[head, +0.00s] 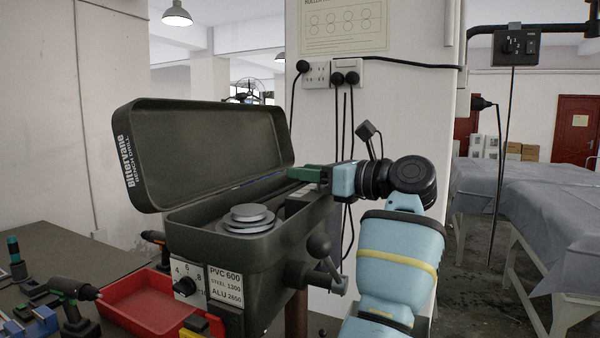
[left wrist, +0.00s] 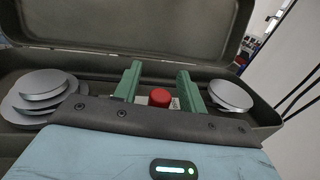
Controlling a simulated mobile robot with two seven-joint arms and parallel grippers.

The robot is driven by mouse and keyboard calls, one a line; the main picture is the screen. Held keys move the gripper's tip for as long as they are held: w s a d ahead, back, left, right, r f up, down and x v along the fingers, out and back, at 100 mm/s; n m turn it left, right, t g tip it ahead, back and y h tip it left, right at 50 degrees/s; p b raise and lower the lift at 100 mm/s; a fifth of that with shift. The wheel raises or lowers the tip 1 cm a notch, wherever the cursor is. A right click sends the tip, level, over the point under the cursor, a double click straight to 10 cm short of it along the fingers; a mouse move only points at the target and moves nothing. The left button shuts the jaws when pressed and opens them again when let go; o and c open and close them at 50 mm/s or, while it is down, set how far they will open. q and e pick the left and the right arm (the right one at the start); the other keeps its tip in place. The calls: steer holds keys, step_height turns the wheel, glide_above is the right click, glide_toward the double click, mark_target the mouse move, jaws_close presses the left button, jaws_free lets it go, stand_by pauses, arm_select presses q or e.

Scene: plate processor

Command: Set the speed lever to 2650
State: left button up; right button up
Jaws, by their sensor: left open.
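The bench drill (head: 250,275) stands with its lid (head: 205,150) raised. Its front label (head: 226,288) reads PVC 600, STEEL 1300, ALU 2650. My left gripper (head: 308,174) is over the right part of the open housing, with its green fingers apart. In the left wrist view the gripper (left wrist: 159,78) shows a red knob (left wrist: 160,97) between and beyond its fingers, with nothing clamped. I cannot tell whether this knob is the speed lever, nor its setting. Stepped pulleys (left wrist: 40,95) lie left of the fingers, and another pulley (left wrist: 231,95) lies right. My right gripper is out of view.
A dial (head: 188,282) sits on the drill's front left. A ball-ended handle (head: 319,246) sticks out at its right. A red tray (head: 150,303) and hand tools (head: 75,300) lie on the bench at left. The raised lid stands behind the pulleys.

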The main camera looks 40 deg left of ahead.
arm_select(q)
steer(key=shift+d, duration=0.1)
steer(key=shift+c, duration=0.7)
jaws_close()
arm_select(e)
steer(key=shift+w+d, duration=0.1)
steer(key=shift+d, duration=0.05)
